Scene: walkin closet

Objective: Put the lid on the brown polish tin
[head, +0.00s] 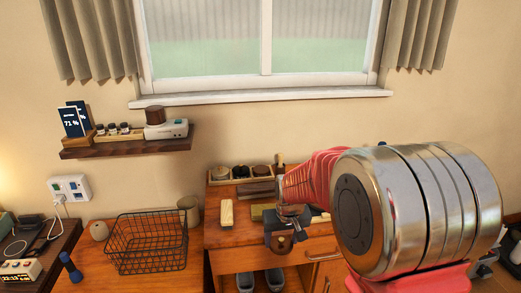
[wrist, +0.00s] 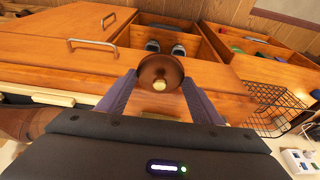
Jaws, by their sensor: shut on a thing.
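My gripper (head: 283,243) is in front of the dresser's front edge, shut on a round brown lid with a small pale brass knob (wrist: 160,72). In the wrist view the lid sits between the two fingertips. In the head view it shows small and dark, partly covered by the fingers. A wooden tray (head: 212,181) at the back of the dresser top holds several round tins; the left one (head: 220,171) looks brownish, the middle one (head: 240,171) dark. I cannot tell for sure which is the brown polish tin. My arm hides the right part of the dresser top.
A cream block-shaped thing (head: 227,212) and dark brushes (head: 255,190) lie on the dresser top (head: 222,238). A wire basket (head: 146,244) stands on the lower surface at left. Shoes (head: 275,279) sit in the open compartment below. A wall shelf (head: 126,142) hangs at upper left.

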